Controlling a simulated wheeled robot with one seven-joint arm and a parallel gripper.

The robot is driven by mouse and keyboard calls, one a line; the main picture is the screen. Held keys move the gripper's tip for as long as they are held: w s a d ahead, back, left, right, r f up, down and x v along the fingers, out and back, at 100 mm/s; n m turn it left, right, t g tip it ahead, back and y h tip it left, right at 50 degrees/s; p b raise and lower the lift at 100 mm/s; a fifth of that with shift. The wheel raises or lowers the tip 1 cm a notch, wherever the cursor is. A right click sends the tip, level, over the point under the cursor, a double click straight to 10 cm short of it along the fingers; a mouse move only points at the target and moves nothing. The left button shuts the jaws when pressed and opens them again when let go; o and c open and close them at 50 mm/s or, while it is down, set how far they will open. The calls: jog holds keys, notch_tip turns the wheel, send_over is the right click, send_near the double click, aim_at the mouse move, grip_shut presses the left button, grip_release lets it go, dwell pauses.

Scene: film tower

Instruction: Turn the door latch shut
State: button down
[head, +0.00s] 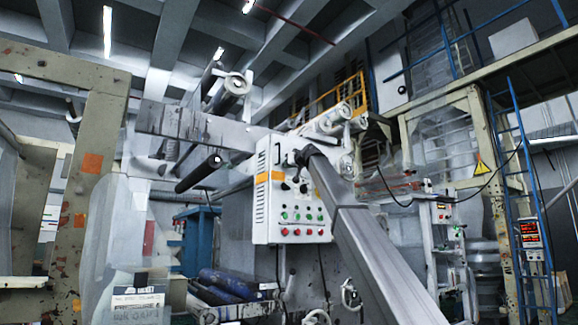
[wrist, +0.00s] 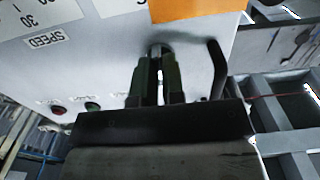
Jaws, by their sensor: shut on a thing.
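The white control cabinet (head: 264,215) with coloured buttons stands in the middle of the head view. Its white face (wrist: 110,50) fills much of the wrist view. My gripper (wrist: 159,62) is at this face, with its two dark green fingers shut on a small grey metal piece, which I take for the latch (wrist: 160,47). The fingers hide most of it, so its angle cannot be told. A black bent handle (wrist: 216,68) stands out from the face, right of the fingers and apart from them.
Red and green buttons (wrist: 92,106) lie left of my gripper, and an orange strip (wrist: 185,10) lies above it. In the head view, dark rollers (head: 200,173) stand left of the cabinet and a blue ladder (head: 522,190) stands at the right.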

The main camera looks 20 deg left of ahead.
dwell(0.4)
jog(key=c, duration=1.2)
grip_release()
jog(key=shift+s+d, duration=0.1)
jog(key=v, duration=1)
jog(key=shift+s+d, duration=0.2)
jog(key=shift+s, duration=0.05)
jog(key=shift+f, duration=0.1)
